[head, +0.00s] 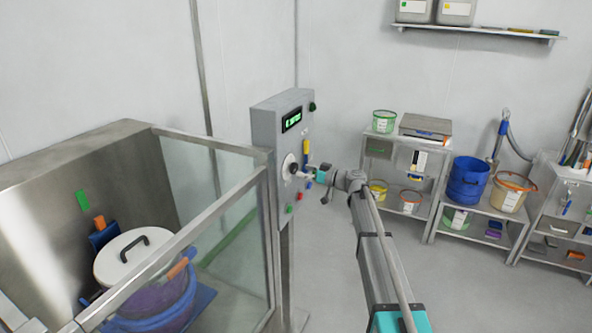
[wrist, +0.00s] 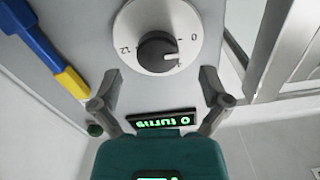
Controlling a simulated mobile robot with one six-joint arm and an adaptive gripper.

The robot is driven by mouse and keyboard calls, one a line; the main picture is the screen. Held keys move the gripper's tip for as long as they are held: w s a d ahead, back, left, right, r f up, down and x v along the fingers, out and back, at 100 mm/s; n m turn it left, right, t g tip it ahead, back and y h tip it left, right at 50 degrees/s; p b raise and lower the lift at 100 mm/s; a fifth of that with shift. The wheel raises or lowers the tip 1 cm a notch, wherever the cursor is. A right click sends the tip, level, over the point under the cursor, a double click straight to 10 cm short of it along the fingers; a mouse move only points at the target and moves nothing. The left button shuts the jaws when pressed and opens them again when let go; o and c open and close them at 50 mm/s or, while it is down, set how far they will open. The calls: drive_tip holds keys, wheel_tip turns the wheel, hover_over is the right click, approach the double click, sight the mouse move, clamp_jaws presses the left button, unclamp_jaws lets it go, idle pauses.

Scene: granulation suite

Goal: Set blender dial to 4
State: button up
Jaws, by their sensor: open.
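The blender dial (wrist: 157,36) is a white disc with a dark round knob (wrist: 155,50) on the grey control panel (head: 264,128). In the wrist view, 0 shows at its right, 12 at its left, and a partly obscured mark that may be 4 at lower right. The knob's white pointer line points right, between the 0 and that mark; I cannot tell its exact setting. My gripper (wrist: 159,82) is open and empty, its fingertips apart on either side below the knob. In the head view my gripper (head: 312,173) is close in front of the dial (head: 289,167).
A green-lit display (head: 292,119) is on the panel, along with a blue and yellow handle (wrist: 45,45) and small coloured buttons. A glass-sided enclosure (head: 215,215) with a lidded vessel (head: 135,260) stands left. Shelves with buckets (head: 468,182) stand right. Open floor lies between.

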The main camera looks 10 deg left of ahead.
sight(296, 169)
drive_tip(key=shift+x, duration=1.85)
drive_tip(key=shift+c, duration=0.2)
drive_tip(key=c, duration=1.1)
drive_tip(key=shift+d+f, duration=0.1)
drive_tip(key=shift+d, duration=0.15)
drive_tip(key=shift+a, duration=0.15)
